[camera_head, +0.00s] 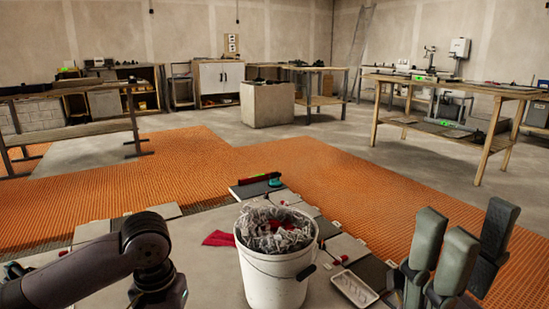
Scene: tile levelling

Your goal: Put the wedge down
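No wedge can be made out for certain. Small red pieces, which may be wedges or clips, sit along the tile joints, one near the right tiles (343,259) and one behind the bucket. My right gripper (468,232) is at the bottom right, its dark grey fingers pointing up and apart. I see nothing between the fingertips; the lower part is cut off by the frame edge. It is right of a shallow pale tray (353,287) holding small grey pieces. My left arm comes in from the left and bends down; its gripper is not visible.
A white bucket (274,277) full of grey scraps stands in the middle front. A red cloth (218,239) lies left of it. Orange matting (330,180) spreads behind the grey tiles (345,248). A wooden workbench (450,84) stands at right.

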